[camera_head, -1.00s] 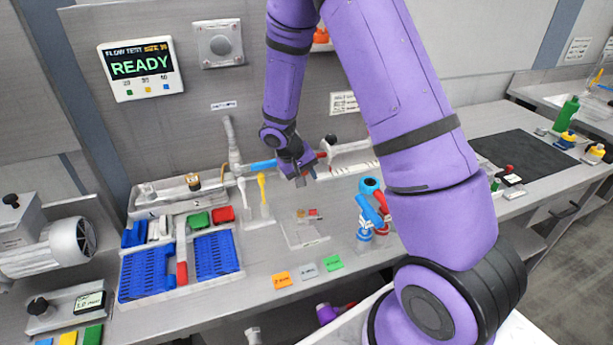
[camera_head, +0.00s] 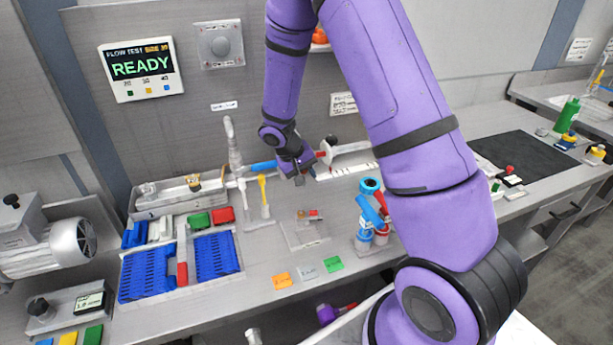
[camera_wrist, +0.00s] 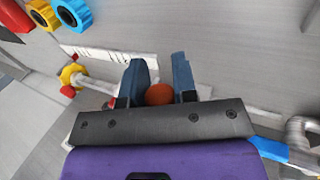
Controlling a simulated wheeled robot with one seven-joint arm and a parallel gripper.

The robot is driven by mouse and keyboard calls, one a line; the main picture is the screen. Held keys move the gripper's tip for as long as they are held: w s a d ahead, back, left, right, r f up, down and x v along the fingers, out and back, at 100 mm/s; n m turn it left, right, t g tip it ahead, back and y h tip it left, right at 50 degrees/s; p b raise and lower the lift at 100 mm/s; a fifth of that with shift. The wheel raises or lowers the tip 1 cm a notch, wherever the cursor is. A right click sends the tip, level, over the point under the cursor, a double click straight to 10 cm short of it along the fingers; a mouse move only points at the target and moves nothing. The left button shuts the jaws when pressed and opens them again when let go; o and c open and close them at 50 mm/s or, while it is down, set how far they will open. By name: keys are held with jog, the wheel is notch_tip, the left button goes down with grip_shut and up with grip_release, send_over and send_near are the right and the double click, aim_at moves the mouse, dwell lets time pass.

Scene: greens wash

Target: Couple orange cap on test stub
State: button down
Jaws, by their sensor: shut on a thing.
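My gripper (camera_head: 299,180) is over the back of the bench, beside the right end of a horizontal pipe with a blue section (camera_head: 263,166). In the wrist view my gripper (camera_wrist: 160,80) has its two blue-grey fingers closed on the rounded orange cap (camera_wrist: 159,94). The blue section (camera_wrist: 270,148) shows at the lower right there, off to the side of the cap. The cap is hidden in the head view. I cannot tell which part is the test stub, or whether the cap touches it.
A panel (camera_head: 140,68) reads READY. A tray with blue racks (camera_head: 215,255) stands left. A red and blue valve piece (camera_head: 372,215) stands right of the gripper, with a dark mat (camera_head: 525,160) farther right. A red and white part (camera_head: 325,152) is close beside the gripper.

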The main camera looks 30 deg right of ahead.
jog(key=shift+w+d, duration=0.2)
jog(key=shift+w, duration=0.7)
jog(key=shift+w+d, duration=0.15)
jog(key=shift+w, duration=0.7)
jog(key=c, duration=0.8)
grip_release()
